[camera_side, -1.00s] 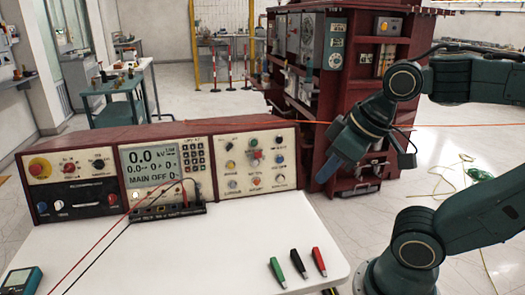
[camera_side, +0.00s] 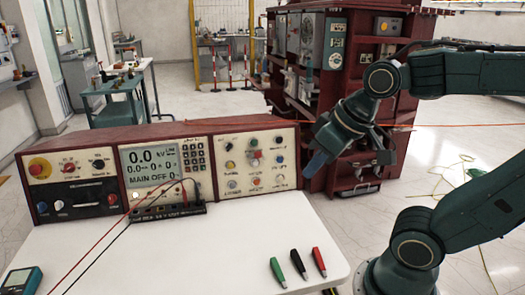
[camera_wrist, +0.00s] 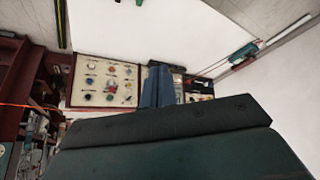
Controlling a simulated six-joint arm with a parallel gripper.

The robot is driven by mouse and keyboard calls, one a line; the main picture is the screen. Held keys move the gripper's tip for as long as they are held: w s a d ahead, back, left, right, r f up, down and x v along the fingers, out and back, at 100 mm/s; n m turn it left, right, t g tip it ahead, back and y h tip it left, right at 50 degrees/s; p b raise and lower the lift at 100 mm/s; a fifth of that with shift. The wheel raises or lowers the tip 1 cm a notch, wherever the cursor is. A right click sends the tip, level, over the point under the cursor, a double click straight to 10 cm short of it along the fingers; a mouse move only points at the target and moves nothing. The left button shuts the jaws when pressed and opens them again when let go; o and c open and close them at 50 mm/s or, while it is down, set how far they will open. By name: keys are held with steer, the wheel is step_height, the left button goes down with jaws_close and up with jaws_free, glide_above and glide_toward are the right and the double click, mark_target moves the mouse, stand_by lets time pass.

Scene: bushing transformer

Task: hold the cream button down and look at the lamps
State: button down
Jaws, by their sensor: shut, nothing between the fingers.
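The test console (camera_side: 85,142) stands along the back of the white table. Its right panel (camera_side: 242,173) carries several small coloured knobs, buttons or lamps, also seen in the wrist view (camera_wrist: 104,82). A pale round part (camera_side: 280,179) sits at that panel's lower right; I cannot tell whether it is the cream button. I also cannot make out which lamps are lit. My gripper (camera_side: 313,167) is shut and empty, its blue fingers pointing down-left, just right of the console and apart from the panel. The fingers show in the wrist view (camera_wrist: 158,87).
The console display (camera_side: 152,165) reads 0.0 and MAIN OFF. Red and black leads run from the terminal strip (camera_side: 168,212) across the table. Green, black and red probes (camera_side: 298,264) lie at the table's front right. A dark red transformer cabinet (camera_side: 350,100) stands behind my gripper.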

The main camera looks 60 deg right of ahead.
mark_target(281, 179)
steer(key=w+d+f+m, duration=0.4)
steer(key=w+d+f, duration=0.15)
steer(key=w, duration=0.25)
steer(key=w+d+f+m, duration=0.4)
steer(key=w+d+m, duration=0.1)
steer(key=w+d, duration=0.25)
steer(key=w+d+f+m+t+h, duration=0.1)
steer(key=d+f+m+h, duration=0.1)
steer(key=d+f+m, duration=0.8)
steer(key=d+f, duration=0.7)
steer(key=f, duration=0.3)
steer(key=shift+w+d+t, duration=0.25)
steer(key=shift+d+t, duration=0.05)
steer(key=shift+d, duration=0.1)
steer(key=shift+w+f, duration=0.1)
steer(key=shift+w+d+f, duration=0.35)
steer(key=shift+w+d, duration=0.6)
steer(key=shift+d, duration=0.05)
steer(key=shift+w+d+f, duration=0.35)
steer(key=shift+w+d, duration=0.65)
steer(key=shift+w+d+f, duration=0.35)
steer(key=shift+w+d, duration=0.6)
steer(key=shift+d, duration=0.05)
